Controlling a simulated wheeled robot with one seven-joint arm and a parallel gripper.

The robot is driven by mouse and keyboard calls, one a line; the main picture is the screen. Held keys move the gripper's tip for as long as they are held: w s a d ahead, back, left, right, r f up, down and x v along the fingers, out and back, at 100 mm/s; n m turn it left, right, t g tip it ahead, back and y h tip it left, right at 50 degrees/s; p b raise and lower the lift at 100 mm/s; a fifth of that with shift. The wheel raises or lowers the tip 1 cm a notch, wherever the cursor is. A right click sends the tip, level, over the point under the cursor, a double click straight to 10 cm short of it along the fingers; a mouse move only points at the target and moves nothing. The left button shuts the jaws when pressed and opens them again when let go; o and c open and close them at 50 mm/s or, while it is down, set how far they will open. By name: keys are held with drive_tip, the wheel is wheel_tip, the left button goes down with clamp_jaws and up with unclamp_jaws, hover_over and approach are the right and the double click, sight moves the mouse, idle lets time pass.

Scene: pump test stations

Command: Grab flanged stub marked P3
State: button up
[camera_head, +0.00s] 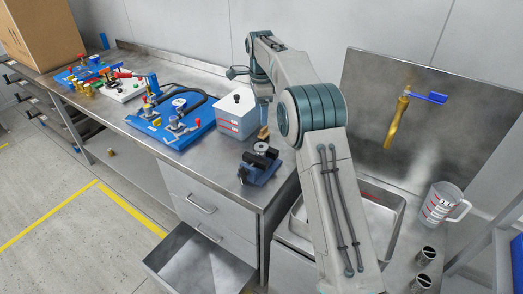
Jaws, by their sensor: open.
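No marking P3 can be read, so I cannot tell which piece is the flanged stub. Several small brass-coloured pieces (87,90) stand at the front of the far blue station. A single small brass-coloured piece (263,133) is beside the white box, close to my arm in the picture. Another small brass-coloured piece (111,152) is low down, below the bench top. My arm rises across the middle and bends over the bench. My gripper's fingers do not show.
The steel bench (225,157) carries a blue pump station (172,130), a white station (124,93), a white box (238,113) and a dark-blue clamp fixture (259,163). A drawer (200,262) stands open in front. A sink (383,212) and measuring jug (441,203) are at right.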

hover_over(261, 147)
drive_tip(key=f, duration=0.7)
drive_tip(key=shift+w+f+p, duration=0.2)
drive_tip(key=shift+f+p, duration=0.15)
drive_tip(key=shift+f, duration=0.05)
drive_tip(key=shift+f+p, duration=1)
drive_tip(key=shift+f, duration=1.65)
drive_tip(key=c, duration=1.2)
